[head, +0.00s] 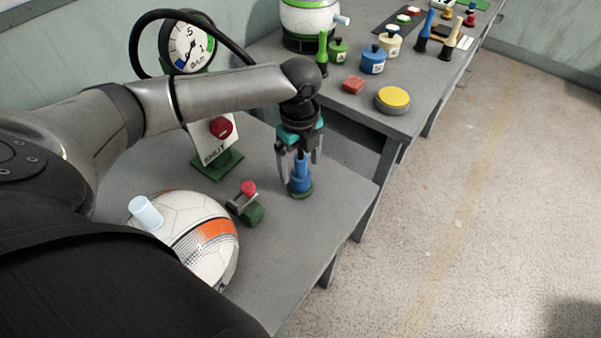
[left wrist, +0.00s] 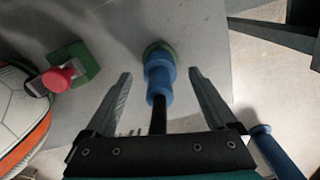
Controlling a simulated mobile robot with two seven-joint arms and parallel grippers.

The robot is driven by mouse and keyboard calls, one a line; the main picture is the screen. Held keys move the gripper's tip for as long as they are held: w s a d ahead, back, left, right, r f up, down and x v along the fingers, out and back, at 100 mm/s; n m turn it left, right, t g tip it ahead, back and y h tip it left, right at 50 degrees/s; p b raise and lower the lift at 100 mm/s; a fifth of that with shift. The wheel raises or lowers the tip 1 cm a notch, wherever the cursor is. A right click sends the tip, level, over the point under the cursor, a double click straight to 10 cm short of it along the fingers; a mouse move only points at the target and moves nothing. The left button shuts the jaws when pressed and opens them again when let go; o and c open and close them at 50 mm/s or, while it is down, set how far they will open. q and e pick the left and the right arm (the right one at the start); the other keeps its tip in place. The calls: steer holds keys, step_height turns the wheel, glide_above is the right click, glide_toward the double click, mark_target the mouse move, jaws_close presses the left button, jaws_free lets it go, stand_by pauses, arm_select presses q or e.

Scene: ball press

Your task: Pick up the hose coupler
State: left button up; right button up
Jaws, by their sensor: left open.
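The hose coupler looks to be the blue stepped cylinder (head: 300,184) standing upright on a round green base near the right edge of the near table (head: 300,255). It also shows in the left wrist view (left wrist: 159,78), with a dark stem rising from it. My left gripper (head: 299,166) points down over it. Its fingers are open, one on each side of the blue body, with gaps visible in the left wrist view (left wrist: 160,74). My right gripper is not in view.
A red-knobbed valve on a green base (head: 246,200) stands left of the coupler. A white and orange ball (head: 205,245) lies at the front. A gauge (head: 190,45) and a sign with a red button (head: 210,140) stand behind. The far table holds a yellow button (head: 393,98) and several coloured items.

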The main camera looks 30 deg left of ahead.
mark_target(300, 174)
arm_select(q)
step_height(300, 174, down, 4)
steer(key=shift+r+b, duration=0.2)
steer(key=shift+b, duration=0.2)
jaws_close()
stand_by(0.4)
